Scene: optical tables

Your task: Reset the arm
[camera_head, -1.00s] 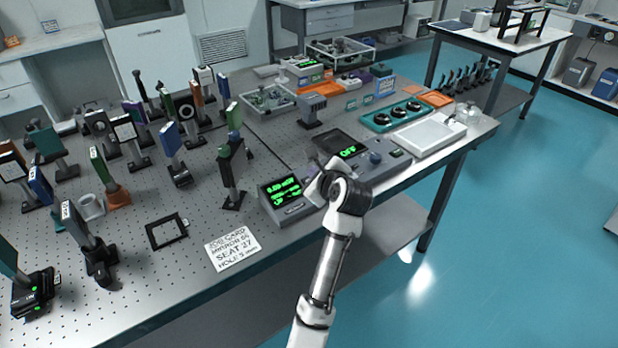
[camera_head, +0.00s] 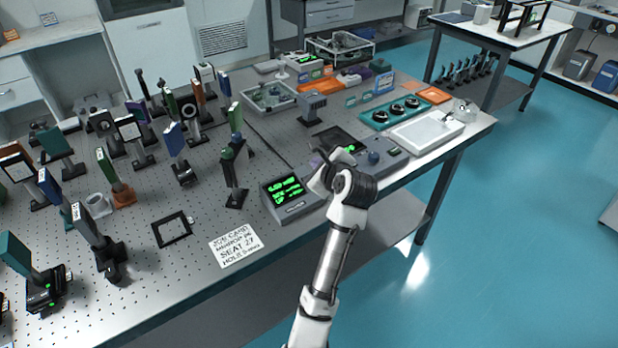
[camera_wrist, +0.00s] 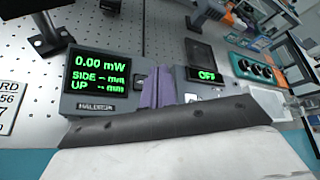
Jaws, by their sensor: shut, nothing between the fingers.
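My gripper (camera_head: 318,163) is held above the front edge of the optical table (camera_head: 178,285), between the power meter and the unit marked OFF. In the wrist view its purple fingers (camera_wrist: 157,85) are together with nothing visible between them. The power meter (camera_head: 291,197) reads 0.00 mW in the wrist view, where its screen (camera_wrist: 100,75) is left of the fingers. The OFF unit (camera_wrist: 204,88) is just right of them. My wrist hides part of the OFF unit in the head view.
Several upright optic mounts crowd the table's left, one (camera_head: 235,170) standing near the meter. A job card (camera_head: 235,244) and an empty black frame (camera_head: 172,229) lie in front. A teal tray (camera_head: 368,120) and a white tray (camera_head: 410,143) are at right. Blue floor (camera_head: 500,240) is open at right.

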